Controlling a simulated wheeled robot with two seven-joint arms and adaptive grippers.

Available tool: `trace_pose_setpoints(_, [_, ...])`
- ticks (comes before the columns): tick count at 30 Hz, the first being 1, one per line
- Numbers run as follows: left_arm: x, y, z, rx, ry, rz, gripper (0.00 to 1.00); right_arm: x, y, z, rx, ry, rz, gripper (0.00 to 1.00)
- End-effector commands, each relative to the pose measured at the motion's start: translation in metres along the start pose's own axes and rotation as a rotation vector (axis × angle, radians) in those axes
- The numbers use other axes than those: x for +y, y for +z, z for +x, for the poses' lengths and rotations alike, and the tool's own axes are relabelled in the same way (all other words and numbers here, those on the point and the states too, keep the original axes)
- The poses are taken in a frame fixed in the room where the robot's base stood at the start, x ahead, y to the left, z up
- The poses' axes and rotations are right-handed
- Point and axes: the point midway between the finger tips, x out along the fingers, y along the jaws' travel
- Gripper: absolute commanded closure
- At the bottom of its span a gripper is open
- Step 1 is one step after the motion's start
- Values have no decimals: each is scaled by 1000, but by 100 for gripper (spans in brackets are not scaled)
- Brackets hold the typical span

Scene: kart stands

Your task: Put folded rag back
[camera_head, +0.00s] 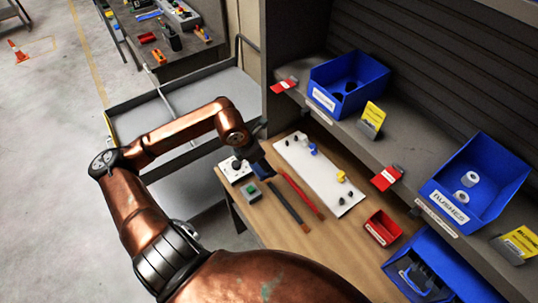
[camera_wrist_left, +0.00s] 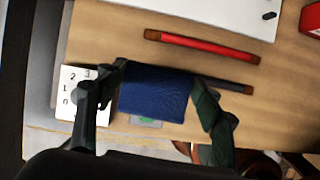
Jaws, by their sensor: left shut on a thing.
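The folded rag is a dark blue cloth block (camera_wrist_left: 155,93), seen between the fingers of my left gripper in the left wrist view. My left gripper (camera_wrist_left: 155,105) is shut on it, one finger at each side. In the head view my left gripper (camera_head: 252,157) is over the left end of the wooden bench (camera_head: 262,225), and a bit of the blue rag (camera_head: 263,171) shows beside it. Whether the rag touches the bench is hard to tell. My right gripper is in neither view.
Near the gripper are a white numbered plate (camera_head: 233,172), a green-button box (camera_head: 250,191), a red bar (camera_head: 302,196), a dark bar (camera_head: 285,202) and a white pegboard (camera_head: 318,175). A red bin (camera_head: 382,228) stands farther right. The shelf (camera_head: 390,145) with blue bins overhangs the back.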

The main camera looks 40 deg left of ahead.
Motion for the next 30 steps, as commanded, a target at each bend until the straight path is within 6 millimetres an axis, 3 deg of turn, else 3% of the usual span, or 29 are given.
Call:
trace_pose_setpoints(4, [9, 3, 1, 0, 19, -51, 62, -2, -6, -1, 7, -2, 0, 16])
trace_pose_setpoints(8, [29, 13, 16, -1, 18, -58, 62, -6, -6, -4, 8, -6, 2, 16])
trace_pose_setpoints(15, [75, 34, 52, -2, 17, -57, 62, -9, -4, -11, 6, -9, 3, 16])
trace_pose_setpoints(21, [100, 36, 92, 0, 16, -53, 62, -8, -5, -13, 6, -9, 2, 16])
trace_pose_setpoints(30, [115, 37, 117, 0, 18, -50, 62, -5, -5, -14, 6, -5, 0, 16])
